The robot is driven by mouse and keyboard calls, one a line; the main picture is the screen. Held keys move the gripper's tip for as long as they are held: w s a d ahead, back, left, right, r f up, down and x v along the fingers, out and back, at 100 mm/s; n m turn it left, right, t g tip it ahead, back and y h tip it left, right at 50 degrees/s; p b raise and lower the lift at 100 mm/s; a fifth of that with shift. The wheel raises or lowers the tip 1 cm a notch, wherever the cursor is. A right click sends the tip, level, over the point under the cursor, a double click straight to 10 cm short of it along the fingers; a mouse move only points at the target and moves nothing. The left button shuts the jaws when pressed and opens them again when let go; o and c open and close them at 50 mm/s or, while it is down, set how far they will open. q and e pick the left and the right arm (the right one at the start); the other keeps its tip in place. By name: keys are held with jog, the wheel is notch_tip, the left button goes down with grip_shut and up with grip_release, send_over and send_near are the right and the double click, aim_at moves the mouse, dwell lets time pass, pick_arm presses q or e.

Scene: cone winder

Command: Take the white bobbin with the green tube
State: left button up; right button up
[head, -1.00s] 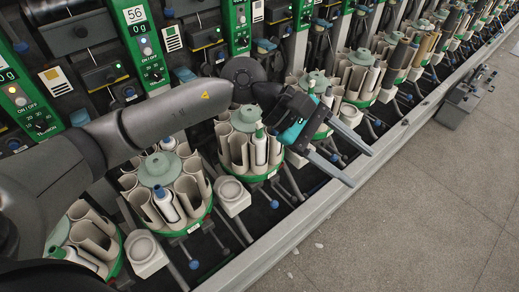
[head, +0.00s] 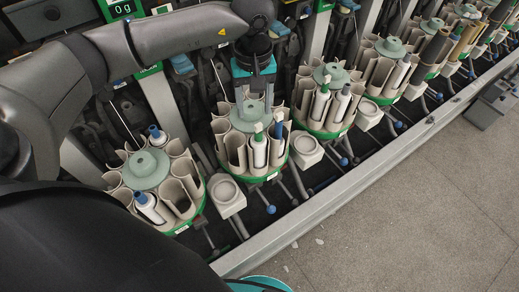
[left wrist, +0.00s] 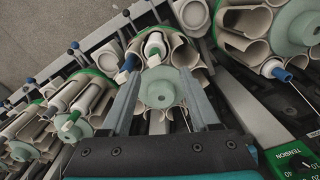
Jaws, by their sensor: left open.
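The white bobbin with the green tube (head: 259,152) stands in a front pocket of the middle round holder (head: 233,145), its green tip up. A white bobbin with a blue tube (head: 279,133) stands just right of it. My left gripper (head: 255,108) is open and points down over this holder, behind and above the green-tube bobbin. In the left wrist view the open fingers (left wrist: 160,74) straddle the holder's grey-green hub (left wrist: 160,92); the bobbin (left wrist: 154,44) shows beyond it, apart from the fingers. My right gripper is not in view.
Neighbouring holders stand close on both sides; the right one (head: 313,124) also has a green-tipped bobbin (head: 320,100), the left one (head: 123,183) blue-tipped ones. A metal rail (head: 300,219) runs along the front. The floor (head: 420,200) beyond it is mostly clear.

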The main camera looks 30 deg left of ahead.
aim_at(259, 125)
pick_arm(q)
notch_tip(259, 125, down, 5)
jog(key=shift+w+d+r, duration=0.1)
jog(key=f, duration=0.3)
jog(key=shift+w+d+f, duration=0.2)
jog(key=shift+d+f, duration=0.05)
jog(key=shift+f, duration=0.6)
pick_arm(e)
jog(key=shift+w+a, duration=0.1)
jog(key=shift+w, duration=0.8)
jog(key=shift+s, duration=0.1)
pick_arm(q)
grip_shut()
